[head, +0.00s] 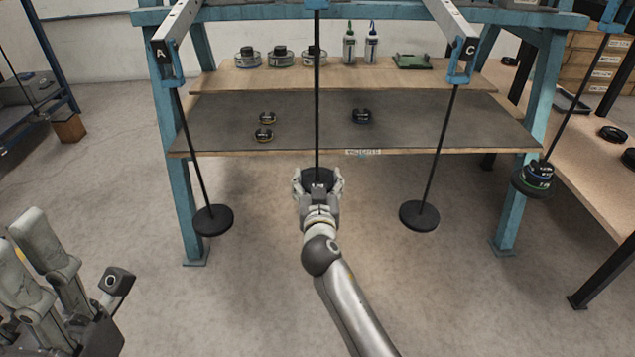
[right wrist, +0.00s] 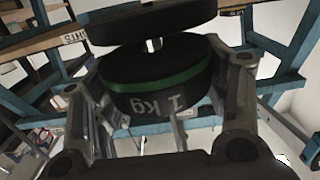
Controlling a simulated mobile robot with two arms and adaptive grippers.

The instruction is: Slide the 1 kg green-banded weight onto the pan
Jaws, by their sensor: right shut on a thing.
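The weight (right wrist: 150,84) is a black cylinder with a green band and "1 kg" on its side. In the right wrist view it sits between the two fingers of my right gripper (head: 318,184), which is shut on it. A wider black disc (right wrist: 150,22) shows at the top of that view, close to the weight with a narrow gap. In the head view my gripper is at the lower end of the middle hanging rod (head: 317,100) and hides most of the weight and pan there. My left gripper (head: 92,285) is at the lower left, fingers apart and empty.
Black pans hang on rods at left (head: 212,220) and right (head: 419,215). A further rod at far right carries stacked weights (head: 533,176). Small weights (head: 361,116) lie on the grey shelf (head: 430,125) behind. Blue posts (head: 510,205) flank open floor.

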